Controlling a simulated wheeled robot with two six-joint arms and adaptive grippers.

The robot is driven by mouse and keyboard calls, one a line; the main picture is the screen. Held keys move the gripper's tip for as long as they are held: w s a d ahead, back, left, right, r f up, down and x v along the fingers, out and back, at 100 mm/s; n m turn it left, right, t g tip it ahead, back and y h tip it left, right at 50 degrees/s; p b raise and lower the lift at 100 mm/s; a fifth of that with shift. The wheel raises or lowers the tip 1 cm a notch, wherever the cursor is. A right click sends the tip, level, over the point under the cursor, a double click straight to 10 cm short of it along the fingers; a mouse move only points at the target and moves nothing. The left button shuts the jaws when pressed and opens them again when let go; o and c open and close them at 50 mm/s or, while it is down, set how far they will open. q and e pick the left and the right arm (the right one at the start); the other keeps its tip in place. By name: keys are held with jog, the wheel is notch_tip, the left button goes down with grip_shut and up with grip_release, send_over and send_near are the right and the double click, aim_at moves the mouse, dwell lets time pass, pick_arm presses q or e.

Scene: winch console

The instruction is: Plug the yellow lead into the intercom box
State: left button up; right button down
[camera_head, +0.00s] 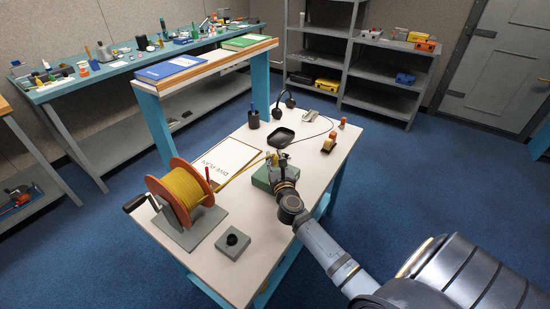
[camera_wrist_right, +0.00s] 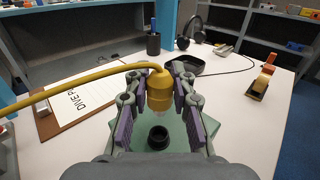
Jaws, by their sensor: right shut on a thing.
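The yellow lead runs from the orange reel (camera_head: 182,195) across the table to a yellow plug (camera_wrist_right: 159,92). My right gripper (camera_wrist_right: 159,100) is shut on this plug and holds it upright, with the cable bending off to the left. The green intercom box (camera_head: 261,179) stands on the table beneath my right gripper (camera_head: 279,167). In the right wrist view, the box's round black socket (camera_wrist_right: 158,137) shows open and empty, just nearer the camera than the plug. The plug appears above the box and apart from the socket. The plug's lower end is partly hard to make out. My left gripper is not in view.
A clipboard marked "DIVE PLAN" (camera_head: 228,161) lies left of the box. A grey block with a black knob (camera_head: 233,243) is near the front.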

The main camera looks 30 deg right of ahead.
aim_at(275, 167)
notch_tip(275, 167, down, 3)
jog(key=shift+f+b, duration=0.1)
jog(key=shift+b, duration=0.9)
jog(key=shift+p, duration=0.3)
dwell(0.5)
jog(key=shift+f+b, duration=1.3)
jog(key=shift+f, duration=0.05)
jog(key=c, duration=1.1)
grip_release()
jog(key=shift+o, duration=0.2)
jog(key=v, duration=1.2)
